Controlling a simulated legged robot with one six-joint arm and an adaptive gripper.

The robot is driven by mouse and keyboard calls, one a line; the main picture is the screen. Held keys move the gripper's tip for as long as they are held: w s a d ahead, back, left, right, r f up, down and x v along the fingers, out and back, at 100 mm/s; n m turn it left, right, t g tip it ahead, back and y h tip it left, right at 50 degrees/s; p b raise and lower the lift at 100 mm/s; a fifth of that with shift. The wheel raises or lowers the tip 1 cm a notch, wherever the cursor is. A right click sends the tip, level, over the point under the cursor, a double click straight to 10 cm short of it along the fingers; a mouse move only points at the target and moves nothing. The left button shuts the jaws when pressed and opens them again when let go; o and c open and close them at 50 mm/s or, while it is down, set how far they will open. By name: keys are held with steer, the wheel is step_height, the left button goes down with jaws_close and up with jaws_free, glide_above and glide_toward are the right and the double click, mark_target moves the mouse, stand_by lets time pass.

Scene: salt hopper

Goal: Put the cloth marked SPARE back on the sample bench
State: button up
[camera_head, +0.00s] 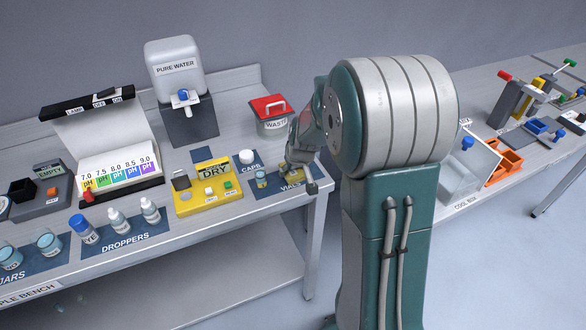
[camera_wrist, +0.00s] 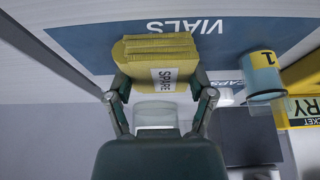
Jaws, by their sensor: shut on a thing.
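A folded yellow cloth (camera_wrist: 158,50) with a white SPARE label sits between my fingers in the wrist view. My gripper (camera_wrist: 160,92) is shut on it, one finger at each side. The cloth is over the blue VIALS mat (camera_wrist: 225,35); I cannot tell whether it touches the mat. In the head view my gripper (camera_head: 298,160) is at the right end of the sample bench (camera_head: 235,222), by the VIALS mat (camera_head: 262,190). My arm hides much of that end, and the cloth is barely visible there.
A vial marked 1 (camera_wrist: 263,75) stands beside the cloth. The yellow DRY unit (camera_head: 210,200), a white cap (camera_head: 246,156) and the red-lidded WASTE bin (camera_head: 270,118) are close by. The bench's right edge is near my gripper. Another bench (camera_head: 555,165) stands at the right.

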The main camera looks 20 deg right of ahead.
steer(key=o, duration=0.7)
steer(key=v, duration=1.2)
steer(key=shift+t, duration=0.6)
steer(key=s+a+r, duration=0.2)
steer(key=s+a, duration=0.1)
steer(key=s, duration=0.4)
steer(key=s+a+r, duration=0.2)
steer(key=s+a, duration=0.2)
steer(key=s, duration=0.3)
steer(key=s+a+r, duration=0.2)
steer(key=s+a, duration=0.1)
steer(key=s, duration=0.4)
steer(key=shift+s+a+r, duration=0.1)
steer(key=shift+a+r, duration=0.05)
steer(key=shift+r, duration=0.2)
